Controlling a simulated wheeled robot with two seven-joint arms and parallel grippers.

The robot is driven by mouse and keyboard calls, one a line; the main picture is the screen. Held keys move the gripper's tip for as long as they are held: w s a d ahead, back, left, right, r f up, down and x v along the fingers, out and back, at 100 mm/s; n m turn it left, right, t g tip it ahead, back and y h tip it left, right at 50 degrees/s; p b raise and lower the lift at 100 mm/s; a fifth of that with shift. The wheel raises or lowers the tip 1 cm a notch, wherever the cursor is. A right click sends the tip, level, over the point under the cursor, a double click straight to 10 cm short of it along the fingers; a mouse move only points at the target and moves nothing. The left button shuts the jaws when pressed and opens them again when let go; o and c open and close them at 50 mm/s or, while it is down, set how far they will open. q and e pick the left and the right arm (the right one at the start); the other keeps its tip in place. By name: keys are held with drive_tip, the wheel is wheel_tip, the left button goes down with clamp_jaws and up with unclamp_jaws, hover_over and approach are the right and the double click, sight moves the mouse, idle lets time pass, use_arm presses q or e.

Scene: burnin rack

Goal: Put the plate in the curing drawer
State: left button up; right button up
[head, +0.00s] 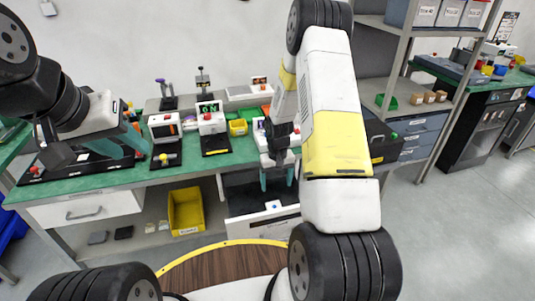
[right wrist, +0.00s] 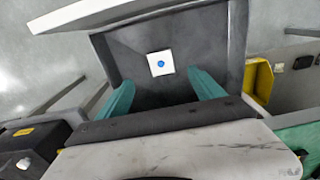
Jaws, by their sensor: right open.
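The plate is a small white square with a blue dot. It lies on the dark floor of the open curing drawer (right wrist: 195,30) in the right wrist view, where the plate (right wrist: 161,63) is fully visible. In the head view the plate (head: 273,205) shows just behind the white front of the drawer (head: 262,229). My right gripper (head: 277,181) is over the drawer, its teal fingers (right wrist: 165,92) wide apart and empty, with the plate beyond the tips. My left gripper (head: 137,143) is over the left of the bench; its finger gap is unclear.
The green-topped bench (head: 95,184) carries several small devices and bins along its back. A yellow bin (head: 186,211) stands under the bench, left of the drawer. A metal shelf rack (head: 398,75) is at right. Grey floor (head: 455,225) is clear at the right.

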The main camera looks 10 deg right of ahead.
drive_tip(key=s+a+r+t, duration=0.1)
drive_tip(key=s+r+t, duration=0.15)
drive_tip(key=r, duration=1.15)
drive_tip(key=s+a+r+t, duration=0.15)
drive_tip(key=s+r, duration=0.25)
drive_tip(key=r, duration=0.9)
drive_tip(key=s+a+r+t+y, duration=0.1)
drive_tip(key=s+a+r, duration=0.1)
drive_tip(key=s+r, duration=0.4)
drive_tip(key=s+a+r+t+y, duration=0.1)
drive_tip(key=s+a+r, duration=0.1)
drive_tip(key=s+r, duration=0.4)
drive_tip(key=s, duration=0.5)
drive_tip(key=shift+s, duration=0.15)
